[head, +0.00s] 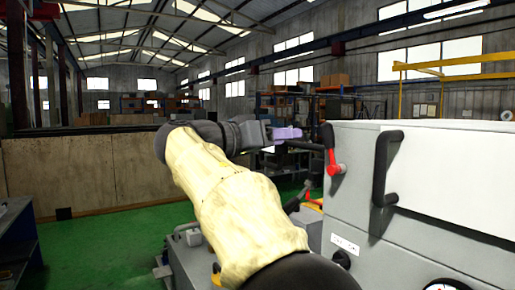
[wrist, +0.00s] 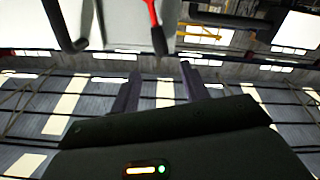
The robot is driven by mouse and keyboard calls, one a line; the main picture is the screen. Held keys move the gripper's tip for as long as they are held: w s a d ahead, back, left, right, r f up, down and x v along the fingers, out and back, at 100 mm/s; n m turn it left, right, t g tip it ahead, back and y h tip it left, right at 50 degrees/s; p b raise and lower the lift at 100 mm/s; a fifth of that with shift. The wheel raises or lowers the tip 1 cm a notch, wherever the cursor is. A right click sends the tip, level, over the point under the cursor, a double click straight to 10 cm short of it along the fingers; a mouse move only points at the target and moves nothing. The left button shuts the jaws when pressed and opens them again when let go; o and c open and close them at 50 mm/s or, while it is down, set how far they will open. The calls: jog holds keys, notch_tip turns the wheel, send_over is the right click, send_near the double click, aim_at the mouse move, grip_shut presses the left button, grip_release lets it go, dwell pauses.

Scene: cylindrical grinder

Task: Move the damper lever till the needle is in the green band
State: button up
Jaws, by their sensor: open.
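The lever has a red arm (head: 333,162) and a black grip, and sits on the left edge of the white machine housing in the head view. In the wrist view its red arm (wrist: 152,12) and black grip (wrist: 159,41) show at the top middle. My gripper (head: 306,139) is open beside the lever's grip in the head view. In the wrist view the grip lies beyond the gap between the fingertips (wrist: 158,72), apart from both. A round dial (head: 446,285) is cut off by the bottom edge of the head view; no needle or green band can be read.
The white machine housing (head: 440,165) fills the right side. A black bar handle (head: 382,168) stands out from it, right of the lever; it shows also in the wrist view (wrist: 62,25). Green floor (head: 110,240) is open at left, before a low wall (head: 80,175).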

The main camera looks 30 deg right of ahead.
jog(key=a, duration=0.5)
jog(key=shift+a+b, duration=0.2)
jog(key=shift+b, duration=0.2)
dwell(0.8)
jog(key=w+a+f+n+t+y, duration=0.1)
jog(key=w+f+n+y, duration=0.2)
jog(key=f, duration=0.6)
jog(key=w+a+f+n+t+y, duration=0.1)
jog(key=f+n+t+y, duration=0.3)
jog(key=f, duration=0.6)
jog(key=w+a+f+n+g+y, duration=0.1)
jog(key=w+a+f+n, duration=0.15)
jog(key=f+n, duration=0.5)
jog(key=s+a+f+y, duration=0.3)
jog(key=s+f, duration=0.2)
jog(key=f, duration=0.4)
jog(key=s+a+f+g+y, duration=0.1)
jog(key=s+a+f+y, duration=0.2)
jog(key=f, duration=0.6)
jog(key=s+a+f+y, duration=0.4)
jog(key=s+f, duration=0.3)
jog(key=f, duration=0.2)
jog(key=shift+a+f, duration=0.2)
jog(key=shift+f, duration=0.2)
jog(key=shift+c, duration=1.1)
jog(key=shift+d, duration=0.1)
